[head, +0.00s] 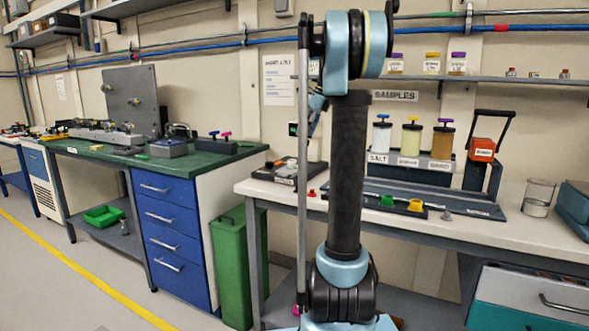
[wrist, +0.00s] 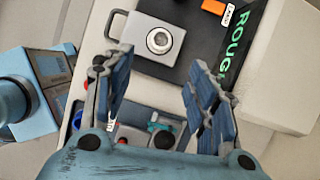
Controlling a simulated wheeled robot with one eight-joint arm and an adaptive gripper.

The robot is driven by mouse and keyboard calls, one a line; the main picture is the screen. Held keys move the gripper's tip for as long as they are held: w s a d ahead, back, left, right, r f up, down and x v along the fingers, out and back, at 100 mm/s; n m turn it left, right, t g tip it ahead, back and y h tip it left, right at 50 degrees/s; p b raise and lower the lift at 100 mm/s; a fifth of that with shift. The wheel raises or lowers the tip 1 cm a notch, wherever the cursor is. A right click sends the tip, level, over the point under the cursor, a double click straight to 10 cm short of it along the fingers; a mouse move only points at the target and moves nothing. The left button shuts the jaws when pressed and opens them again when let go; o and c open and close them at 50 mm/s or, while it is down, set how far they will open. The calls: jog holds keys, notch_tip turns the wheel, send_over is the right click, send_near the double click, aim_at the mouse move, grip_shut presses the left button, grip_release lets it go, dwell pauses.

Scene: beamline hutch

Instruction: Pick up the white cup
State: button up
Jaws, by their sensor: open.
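I cannot make out a white cup in either view. My gripper (wrist: 157,78) is open and empty in the wrist view, with its two blue-padded fingers spread apart. Beyond the fingertips is a grey boxy thing (wrist: 146,35) with a round silver knob and a loop handle on its left. In the head view my arm stands upright in the middle and hides part of the bench behind it. My gripper cannot be clearly seen there. A clear beaker (head: 538,197) stands at the right end of the white bench.
The white bench (head: 270,190) carries sample jars (head: 410,140) on a rack, a dark tray (head: 385,200) and an orange-fronted device (head: 482,149). The green-topped bench (head: 215,160) is at left. The wrist view shows a black panel marked ROUGH (wrist: 205,50) and a pale block (wrist: 280,70).

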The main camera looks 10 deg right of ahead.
aim_at(294, 166)
jog(key=x, duration=1.3)
jog(key=shift+w+f, duration=0.1)
jog(key=shift+f, duration=0.1)
jog(key=c, duration=1.3)
jog(key=shift+o, duration=0.2)
jog(key=shift+a+r, duration=0.1)
notch_tip(294, 166, up, 10)
